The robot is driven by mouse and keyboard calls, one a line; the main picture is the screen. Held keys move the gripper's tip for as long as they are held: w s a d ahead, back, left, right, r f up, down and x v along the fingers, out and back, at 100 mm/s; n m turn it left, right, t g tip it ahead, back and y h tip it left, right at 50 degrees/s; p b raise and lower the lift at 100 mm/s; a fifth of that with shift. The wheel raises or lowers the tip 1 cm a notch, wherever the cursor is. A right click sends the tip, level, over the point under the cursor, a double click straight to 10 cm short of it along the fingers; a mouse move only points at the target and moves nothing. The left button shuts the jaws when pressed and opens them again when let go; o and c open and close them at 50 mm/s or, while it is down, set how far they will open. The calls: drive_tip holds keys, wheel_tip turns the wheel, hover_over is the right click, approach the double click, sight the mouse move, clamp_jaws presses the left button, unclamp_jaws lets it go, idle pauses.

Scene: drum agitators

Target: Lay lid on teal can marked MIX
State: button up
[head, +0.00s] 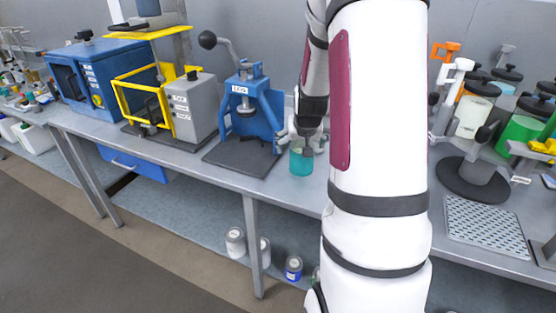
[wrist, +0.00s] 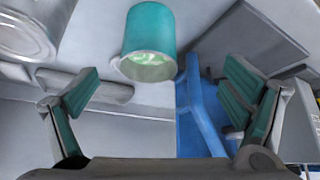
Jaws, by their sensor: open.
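The teal can (head: 301,163) stands on the bench to the right of the blue press, just below my gripper (head: 303,138). In the wrist view the teal can (wrist: 150,38) is at the top centre, its open mouth showing pale green swirled contents. No MIX marking is legible. My gripper (wrist: 165,105) is open, its teal-padded fingers wide apart with nothing between the pads. The can appears beyond the fingertips, apart from them. I cannot identify the lid for sure; a pale grey elongated shape (wrist: 110,90) lies by the left finger in the wrist view.
A silver round-topped can (wrist: 22,38) is at upper left in the wrist view. The blue press (head: 250,105) stands close left of the teal can. My arm hides the bench to the right. Lidded containers (head: 520,130) and a perforated tray (head: 485,225) are farther right.

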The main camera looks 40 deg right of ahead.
drive_tip(key=s+a+r+n+y, duration=0.1)
drive_tip(key=a+r+n, duration=0.1)
drive_tip(key=a+r, duration=0.65)
drive_tip(key=s+a+r+n+y, duration=0.15)
drive_tip(key=a+r, duration=0.35)
drive_tip(key=a, duration=0.6)
drive_tip(key=s+a+r+n+y, duration=0.1)
drive_tip(key=s+a+r+n, duration=0.1)
drive_tip(key=s+a, duration=0.5)
drive_tip(key=s+a+r+n+y, duration=0.1)
drive_tip(key=s+a+r+n, duration=0.1)
drive_tip(key=s+a, duration=0.6)
drive_tip(key=shift+s+a+r+n, duration=0.3)
drive_tip(key=shift+s+r+n, duration=0.05)
drive_tip(key=shift+s+r, duration=0.3)
drive_tip(key=shift+d, duration=0.1)
